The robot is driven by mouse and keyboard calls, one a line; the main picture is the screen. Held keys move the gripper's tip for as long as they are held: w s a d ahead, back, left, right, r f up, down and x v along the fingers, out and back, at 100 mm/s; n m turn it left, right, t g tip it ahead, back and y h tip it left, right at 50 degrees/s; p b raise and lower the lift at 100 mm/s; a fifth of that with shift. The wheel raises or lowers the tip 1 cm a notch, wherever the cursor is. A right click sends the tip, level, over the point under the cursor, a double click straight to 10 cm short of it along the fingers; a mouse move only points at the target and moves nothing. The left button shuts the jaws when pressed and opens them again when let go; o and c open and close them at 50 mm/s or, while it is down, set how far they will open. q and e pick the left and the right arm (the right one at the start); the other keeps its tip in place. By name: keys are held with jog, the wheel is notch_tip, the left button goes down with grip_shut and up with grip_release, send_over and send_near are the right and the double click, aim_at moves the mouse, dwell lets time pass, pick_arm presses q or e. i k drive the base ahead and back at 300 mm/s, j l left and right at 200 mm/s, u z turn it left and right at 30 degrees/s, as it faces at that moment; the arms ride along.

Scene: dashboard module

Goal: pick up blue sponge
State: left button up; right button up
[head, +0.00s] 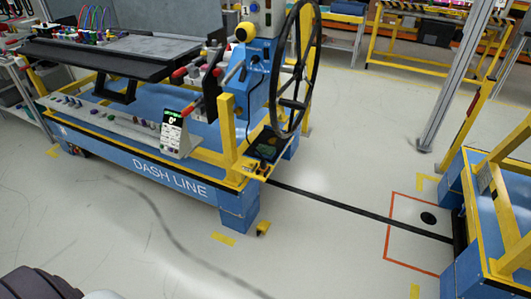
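I cannot make out a blue sponge in the head view. A small black tray or bin (267,147) at the right end of the blue workstation holds something greenish and yellow, too small to tell. Neither of my grippers is in view. A dark rounded part at the bottom left edge looks like part of my own body, but no fingers show there.
The blue and yellow "DASH LINE" workstation (168,176) carries a dashboard panel (110,48), a large black steering wheel (300,70) and a small display unit (174,132). Another blue and yellow frame (490,215) stands at the right. Open grey floor (320,245) lies between and in front.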

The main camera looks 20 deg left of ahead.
aim_at(268, 152)
jog(key=u, duration=0.9)
jog(key=i+l+u, duration=0.6)
jog(key=l+u, duration=0.2)
jog(key=i+l+u, duration=0.25)
jog(key=l+u, duration=0.2)
